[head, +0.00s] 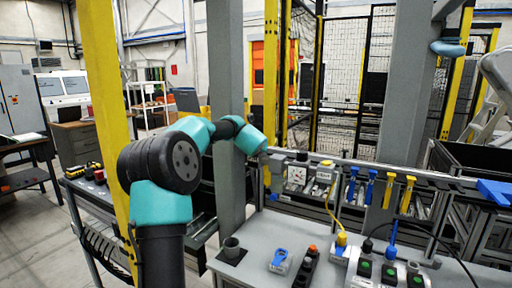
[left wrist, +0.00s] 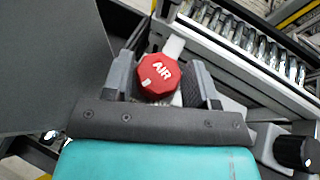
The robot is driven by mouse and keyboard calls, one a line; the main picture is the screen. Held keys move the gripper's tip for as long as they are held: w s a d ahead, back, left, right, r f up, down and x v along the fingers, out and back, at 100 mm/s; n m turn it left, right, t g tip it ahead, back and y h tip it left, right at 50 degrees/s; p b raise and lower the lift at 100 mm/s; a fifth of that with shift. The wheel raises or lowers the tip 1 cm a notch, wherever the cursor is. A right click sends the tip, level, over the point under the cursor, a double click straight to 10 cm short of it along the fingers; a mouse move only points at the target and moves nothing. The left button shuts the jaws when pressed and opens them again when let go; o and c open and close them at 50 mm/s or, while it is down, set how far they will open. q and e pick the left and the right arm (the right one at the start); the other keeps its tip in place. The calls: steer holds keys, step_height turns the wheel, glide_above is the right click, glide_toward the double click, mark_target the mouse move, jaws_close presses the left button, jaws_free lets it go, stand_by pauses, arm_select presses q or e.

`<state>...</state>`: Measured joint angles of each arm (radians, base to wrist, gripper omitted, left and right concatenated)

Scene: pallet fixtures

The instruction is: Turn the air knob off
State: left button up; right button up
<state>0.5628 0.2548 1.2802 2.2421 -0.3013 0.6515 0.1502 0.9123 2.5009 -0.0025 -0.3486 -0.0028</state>
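The air knob (left wrist: 158,75) is red, many-sided and marked "AIR" in white, and it shows in the left wrist view on a pale fitting by the rail. The fingers of my left gripper (left wrist: 161,84) stand on either side of it, spread apart. A sliver of the pale fitting shows between the knob and the right-hand finger; I cannot tell whether the other finger touches. The knob is hidden there. My right gripper is not in view.
Blue hooks (head: 371,188) and yellow hooks (head: 407,194) hang along the rail. A grey post (head: 228,100) stands behind my arm.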

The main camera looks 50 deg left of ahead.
arm_select(q)
steer(key=shift+o, duration=1.3)
steer(key=shift+r, duration=0.1)
steer(key=shift+s+d+r, duration=0.2)
steer(key=shift+s+d, duration=0.05)
steer(key=shift+s, duration=0.05)
steer(key=v, duration=1.6)
steer(key=shift+s+d, duration=0.15)
steer(key=shift+s, duration=0.05)
